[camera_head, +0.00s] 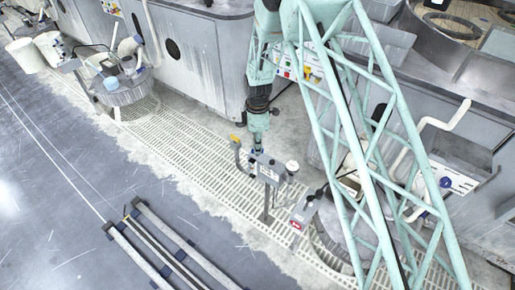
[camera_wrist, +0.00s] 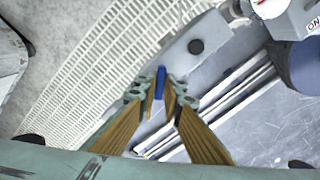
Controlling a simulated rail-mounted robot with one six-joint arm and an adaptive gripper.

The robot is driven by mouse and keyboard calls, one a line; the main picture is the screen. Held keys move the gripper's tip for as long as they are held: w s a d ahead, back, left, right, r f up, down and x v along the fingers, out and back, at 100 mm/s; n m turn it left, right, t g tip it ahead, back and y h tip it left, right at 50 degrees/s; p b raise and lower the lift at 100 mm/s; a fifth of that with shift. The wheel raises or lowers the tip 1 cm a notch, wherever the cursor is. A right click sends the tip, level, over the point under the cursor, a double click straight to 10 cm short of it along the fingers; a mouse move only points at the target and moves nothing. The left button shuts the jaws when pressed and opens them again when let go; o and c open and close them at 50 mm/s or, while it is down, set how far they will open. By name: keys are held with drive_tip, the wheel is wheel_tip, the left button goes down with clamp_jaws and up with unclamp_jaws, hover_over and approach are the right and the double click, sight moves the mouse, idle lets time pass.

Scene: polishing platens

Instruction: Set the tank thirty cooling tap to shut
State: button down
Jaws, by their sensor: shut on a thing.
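My gripper (camera_wrist: 161,94) is shut on a narrow blue handle (camera_wrist: 161,78), which stands between the two fingertips in the wrist view. In the head view my gripper (camera_head: 257,150) points down at a grey post-mounted unit (camera_head: 268,171) with small label plates. The fingertips and blue handle are too small to make out there. I cannot read a tank number, and the handle's set position is unclear.
A yellow-tipped grey lever (camera_head: 235,139) stands just left of the unit. A grey box with a red label (camera_head: 302,212) is to its right. Pale floor grating (camera_head: 190,140) runs below. Long metal rails (camera_head: 165,245) lie on the open floor at lower left.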

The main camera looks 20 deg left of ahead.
drive_tip(key=shift+m, duration=0.5)
drive_tip(key=m, duration=0.3)
drive_tip(key=shift+m, duration=1.9)
drive_tip(key=c, duration=2.7)
unclamp_jaws()
drive_tip(key=shift+c, duration=0.2)
drive_tip(key=shift+r, duration=0.1)
wheel_tip(320, 180, up, 12)
